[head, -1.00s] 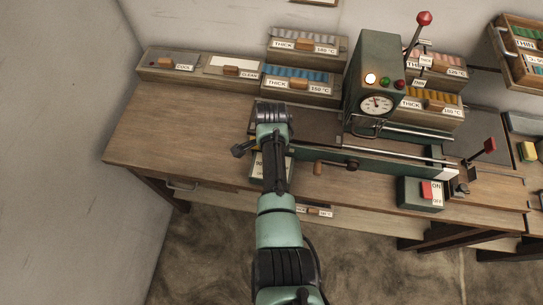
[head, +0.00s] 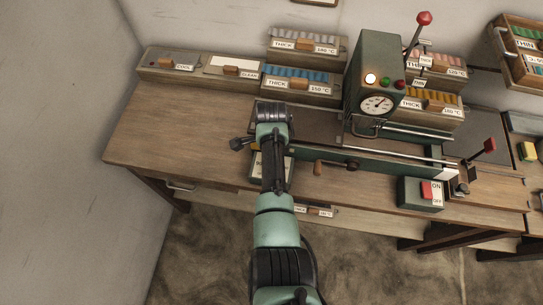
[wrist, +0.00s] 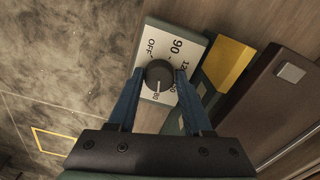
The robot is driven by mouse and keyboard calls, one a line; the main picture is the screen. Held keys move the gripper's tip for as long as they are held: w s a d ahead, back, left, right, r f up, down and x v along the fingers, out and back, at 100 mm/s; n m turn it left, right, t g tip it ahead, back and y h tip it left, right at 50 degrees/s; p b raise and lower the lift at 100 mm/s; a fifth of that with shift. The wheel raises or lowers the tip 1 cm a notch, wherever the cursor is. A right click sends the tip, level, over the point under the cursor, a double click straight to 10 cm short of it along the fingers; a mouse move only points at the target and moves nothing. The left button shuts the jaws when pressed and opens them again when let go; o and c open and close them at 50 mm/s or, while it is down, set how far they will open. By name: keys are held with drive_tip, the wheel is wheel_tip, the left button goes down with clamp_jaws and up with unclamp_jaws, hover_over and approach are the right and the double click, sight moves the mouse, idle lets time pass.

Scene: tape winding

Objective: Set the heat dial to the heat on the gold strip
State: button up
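The heat dial is a black round knob (wrist: 159,74) on a white scale plate (wrist: 165,47) marked OFF, 90, 120, 150 and 180. Its pale pointer line points down in the wrist view, at about the 180 mark. My gripper (wrist: 159,72) has one blue finger on each side of the knob and looks closed on it. In the head view my arm hides the knob; part of the scale plate (head: 257,165) shows. Gold rolls (head: 432,93) lie in a tray at the back right, labelled THICK with a temperature (head: 452,112) too small to read surely.
A green press (head: 375,60) with a round gauge (head: 377,104) and a red-knobbed lever stands behind right. A red ON/OFF switch box (head: 420,193) is at the front right. A yellow block (wrist: 229,62) lies beside the scale plate. The bench top (head: 150,130) is clear at left.

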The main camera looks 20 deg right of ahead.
drive_tip(key=o, duration=0.3)
wheel_tip(320, 180, up, 13)
idle(0.6)
idle(0.4)
